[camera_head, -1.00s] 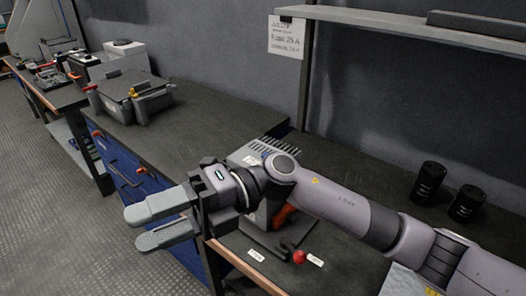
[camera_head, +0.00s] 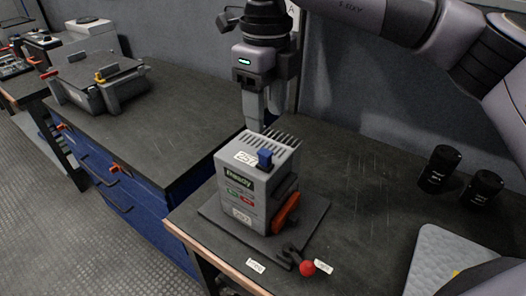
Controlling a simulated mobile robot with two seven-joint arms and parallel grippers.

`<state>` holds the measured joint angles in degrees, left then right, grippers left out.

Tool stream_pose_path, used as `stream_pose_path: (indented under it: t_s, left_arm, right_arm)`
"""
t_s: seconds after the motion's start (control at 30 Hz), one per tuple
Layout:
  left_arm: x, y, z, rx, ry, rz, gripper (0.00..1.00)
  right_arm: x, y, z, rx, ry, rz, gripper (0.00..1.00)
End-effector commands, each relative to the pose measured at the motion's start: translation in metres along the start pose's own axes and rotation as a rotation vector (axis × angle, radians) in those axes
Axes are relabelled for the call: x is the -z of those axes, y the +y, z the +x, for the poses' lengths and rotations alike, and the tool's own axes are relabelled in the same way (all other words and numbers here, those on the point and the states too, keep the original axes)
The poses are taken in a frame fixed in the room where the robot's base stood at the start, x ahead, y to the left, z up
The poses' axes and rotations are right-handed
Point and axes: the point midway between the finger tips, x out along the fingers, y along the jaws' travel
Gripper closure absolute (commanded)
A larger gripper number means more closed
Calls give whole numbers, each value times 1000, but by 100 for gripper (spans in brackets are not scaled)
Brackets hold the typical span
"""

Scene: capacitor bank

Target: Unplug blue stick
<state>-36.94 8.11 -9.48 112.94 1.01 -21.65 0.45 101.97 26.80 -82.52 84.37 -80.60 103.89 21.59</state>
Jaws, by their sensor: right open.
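The blue stick (camera_head: 264,158) is a small blue plug that stands in the top of a grey box-shaped device (camera_head: 240,195) with a small display and a ribbed top. My right gripper (camera_head: 266,117) points down above and just behind the device's top. It is open, with nothing seen between its fingers, and appears apart from the blue stick. How close the fingertips are to the ribbed top is hard to tell. My left gripper is not in view.
An orange handle (camera_head: 286,212) is on the device's right side. A red-knobbed lever (camera_head: 307,267) is in front. Two black cylinders (camera_head: 439,168) stand at the right. A grey case (camera_head: 100,82) sits on the bench at the left. The bench between is clear.

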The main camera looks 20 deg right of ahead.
Motion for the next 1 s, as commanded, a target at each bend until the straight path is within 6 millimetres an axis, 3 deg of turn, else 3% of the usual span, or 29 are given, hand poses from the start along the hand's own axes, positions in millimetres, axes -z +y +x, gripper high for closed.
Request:
stream_pose_path:
  t_s: [0.47, 1.0]
  left_arm:
    - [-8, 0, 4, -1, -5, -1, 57]
    - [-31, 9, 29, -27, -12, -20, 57]
  right_arm:
    - [0, 1, 10, -4, 0, -2, 47]
    - [0, 2, 81, -6, 0, -3, 47]
